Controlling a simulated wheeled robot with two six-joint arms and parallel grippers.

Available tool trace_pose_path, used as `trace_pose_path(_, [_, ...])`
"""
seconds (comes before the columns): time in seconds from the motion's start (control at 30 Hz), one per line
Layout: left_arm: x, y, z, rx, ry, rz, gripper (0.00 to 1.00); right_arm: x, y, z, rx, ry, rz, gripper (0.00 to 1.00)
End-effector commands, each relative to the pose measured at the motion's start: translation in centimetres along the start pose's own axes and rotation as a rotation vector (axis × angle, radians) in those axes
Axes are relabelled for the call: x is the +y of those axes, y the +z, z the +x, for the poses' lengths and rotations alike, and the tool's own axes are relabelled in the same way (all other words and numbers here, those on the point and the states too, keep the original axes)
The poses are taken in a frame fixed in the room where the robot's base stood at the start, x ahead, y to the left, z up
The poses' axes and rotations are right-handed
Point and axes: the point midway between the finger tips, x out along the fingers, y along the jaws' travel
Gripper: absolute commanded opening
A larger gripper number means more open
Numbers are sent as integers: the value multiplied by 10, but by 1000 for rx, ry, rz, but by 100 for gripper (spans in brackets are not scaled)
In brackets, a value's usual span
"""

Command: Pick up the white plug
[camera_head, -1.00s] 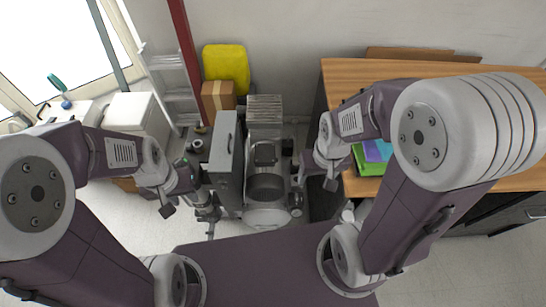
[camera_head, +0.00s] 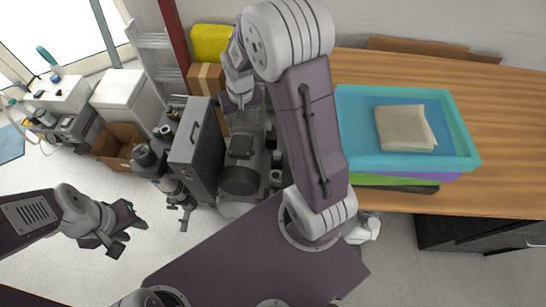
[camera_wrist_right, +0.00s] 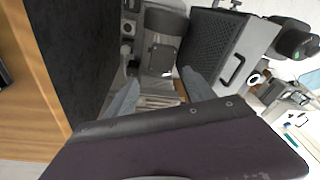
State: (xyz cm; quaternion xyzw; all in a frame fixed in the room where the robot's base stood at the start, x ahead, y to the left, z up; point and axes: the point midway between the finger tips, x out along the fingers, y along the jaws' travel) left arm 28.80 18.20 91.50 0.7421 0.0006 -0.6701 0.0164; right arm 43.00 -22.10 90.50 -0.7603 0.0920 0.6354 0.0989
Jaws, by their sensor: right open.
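I cannot make out the white plug for certain in either view. My right gripper (camera_head: 241,103) is over the compressor unit (camera_head: 240,178), between the grey case and the table. In the right wrist view its two fingers (camera_wrist_right: 163,88) are apart with nothing seen between them, and the compressor's dark motor and grey housing (camera_wrist_right: 160,50) lie beyond. My right arm hides part of the space right of the compressor.
The tall grey case (camera_head: 196,150) stands left of the compressor. The wooden table (camera_head: 490,120) at the right carries a teal tray (camera_head: 462,140) with a folded beige cloth (camera_head: 405,128). A cardboard box (camera_head: 117,146) and white cabinet (camera_head: 125,98) stand at the left. Floor at lower left is clear.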

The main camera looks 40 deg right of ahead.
Motion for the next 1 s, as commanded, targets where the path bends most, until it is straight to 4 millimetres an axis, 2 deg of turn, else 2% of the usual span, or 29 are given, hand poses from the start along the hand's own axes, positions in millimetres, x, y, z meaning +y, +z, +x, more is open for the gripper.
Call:
trace_pose_path(0.03, [0,1,12,0,0,0,36,6,-8,20,-3,4,24,63])
trace_pose_path(0.17, [-1,3,30,0,0,0,36,24,-31,65,-9,16,92,63])
trace_pose_path(0.27, [-1,5,50,0,0,0,36,46,-45,115,-23,28,159,63])
trace_pose_path(0.3, [-1,6,61,0,0,0,36,59,-49,141,-33,35,191,63])
trace_pose_path(0.43, [-2,10,96,0,0,0,36,107,-43,238,-86,57,308,63])
trace_pose_path(0.5, [-2,12,109,-1,0,0,36,129,-32,280,-115,65,359,63])
trace_pose_path(0.53, [-2,12,113,0,0,0,36,136,-27,293,-127,68,375,63])
trace_pose_path(0.6, [-2,12,119,0,0,0,36,149,-17,316,-147,72,405,63])
trace_pose_path(0.67, [-2,13,120,0,0,0,36,155,-12,326,-158,74,421,63])
trace_pose_path(0.87, [-2,12,119,0,0,0,36,158,-9,332,-164,75,428,63])
trace_pose_path(1.0, [-2,13,124,0,0,0,36,158,-5,351,-166,75,427,63])
